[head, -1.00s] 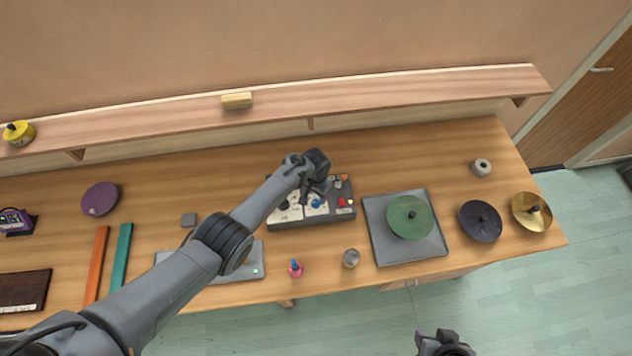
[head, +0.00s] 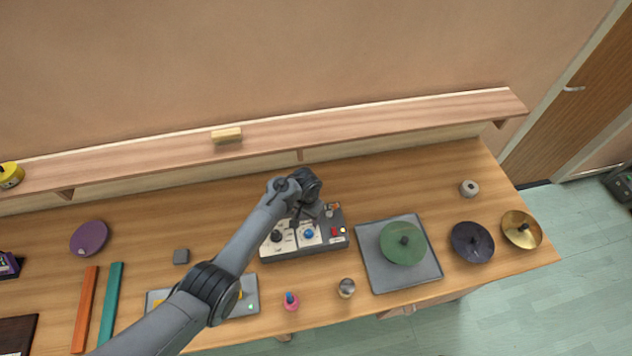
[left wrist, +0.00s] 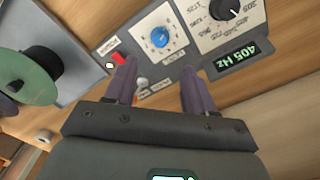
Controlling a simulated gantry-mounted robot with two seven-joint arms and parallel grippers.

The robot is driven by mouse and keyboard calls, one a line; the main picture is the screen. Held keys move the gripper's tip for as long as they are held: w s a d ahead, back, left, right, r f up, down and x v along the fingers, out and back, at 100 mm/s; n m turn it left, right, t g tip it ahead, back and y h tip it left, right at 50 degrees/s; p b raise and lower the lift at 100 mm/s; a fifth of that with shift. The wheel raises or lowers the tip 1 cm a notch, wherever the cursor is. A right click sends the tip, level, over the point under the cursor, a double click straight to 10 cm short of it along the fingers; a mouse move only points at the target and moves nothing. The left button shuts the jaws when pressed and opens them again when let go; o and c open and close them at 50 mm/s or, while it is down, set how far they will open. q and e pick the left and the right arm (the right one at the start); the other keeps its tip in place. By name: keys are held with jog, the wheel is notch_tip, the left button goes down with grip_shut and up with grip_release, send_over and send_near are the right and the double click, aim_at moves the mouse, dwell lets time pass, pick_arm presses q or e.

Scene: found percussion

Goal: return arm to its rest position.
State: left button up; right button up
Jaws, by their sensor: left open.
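My left arm reaches in from the lower left in the head view. Its gripper (head: 300,215) is over the back part of a grey control box (head: 312,249) with dials, a blue knob and small red and yellow buttons. In the left wrist view the two purple-grey fingers (left wrist: 158,80) are apart with nothing held between them. Beyond them show the box's blue knob (left wrist: 160,38), a black dial and a display reading 405 Hz. A small metal toggle shows between the fingers. Whether the fingers touch the box is unclear. My right gripper is out of view.
Right of the box are a grey tray (head: 372,276) with a green disc (head: 390,252), a dark cymbal (head: 464,250) and a gold cymbal (head: 514,238). A pink-and-blue item (head: 291,305) and a metal knob (head: 346,288) stand in front. A shelf (head: 370,132) runs behind.

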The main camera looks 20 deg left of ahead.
pick_arm(q)
jog(key=s+a+t, duration=0.2)
jog(key=s+a, duration=0.1)
jog(key=s, duration=1.3)
jog(key=s+a+r+t, duration=0.1)
jog(key=s+r, duration=1.2)
jog(key=s, duration=0.3)
jog(key=shift+n+t, duration=0.3)
jog(key=shift+n, duration=0.1)
jog(key=shift+a, duration=0.1)
